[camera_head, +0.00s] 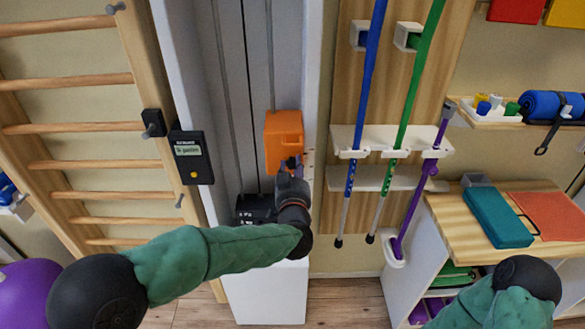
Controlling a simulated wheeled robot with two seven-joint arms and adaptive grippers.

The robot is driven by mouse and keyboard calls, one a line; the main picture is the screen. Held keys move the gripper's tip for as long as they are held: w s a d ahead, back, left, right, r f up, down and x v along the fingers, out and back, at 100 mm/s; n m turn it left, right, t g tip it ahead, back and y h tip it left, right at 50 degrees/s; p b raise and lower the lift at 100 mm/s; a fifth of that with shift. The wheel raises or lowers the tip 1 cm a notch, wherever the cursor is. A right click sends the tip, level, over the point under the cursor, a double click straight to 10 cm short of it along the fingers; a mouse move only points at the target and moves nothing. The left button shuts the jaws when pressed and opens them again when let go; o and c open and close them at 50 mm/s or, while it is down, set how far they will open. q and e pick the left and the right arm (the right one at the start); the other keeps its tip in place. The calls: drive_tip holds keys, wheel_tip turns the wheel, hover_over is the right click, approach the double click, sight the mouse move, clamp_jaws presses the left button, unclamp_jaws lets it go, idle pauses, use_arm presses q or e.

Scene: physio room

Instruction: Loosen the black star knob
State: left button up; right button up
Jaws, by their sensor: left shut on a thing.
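An orange block (284,130) sits on the grey vertical column with rails. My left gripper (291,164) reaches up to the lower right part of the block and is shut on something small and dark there. This fits the black star knob, but the fingers and wrist hide nearly all of it, so its shape and how far it is turned cannot be told. My right arm shows at the bottom right, with its gripper out of view.
A display box (192,157) hangs on the column's left edge, beside the wooden wall bars (85,127). A black box (255,208) sits below the orange block. Blue, green and purple poles stand in a rack (350,180) to the right, near a wooden shelf unit (462,237).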

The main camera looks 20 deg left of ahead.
use_arm(q)
drive_tip(key=n, duration=0.1)
drive_tip(key=r+n+b, duration=0.1)
drive_tip(key=n, duration=0.1)
drive_tip(key=shift+w+a, duration=0.1)
drive_tip(key=shift+r+n, duration=0.1)
drive_tip(key=shift+n, duration=0.4)
drive_tip(key=o, duration=1.1)
drive_tip(key=shift+o, duration=0.2)
drive_tip(key=shift+f, duration=0.3)
drive_tip(key=v, duration=1.2)
drive_tip(key=shift+r, duration=0.1)
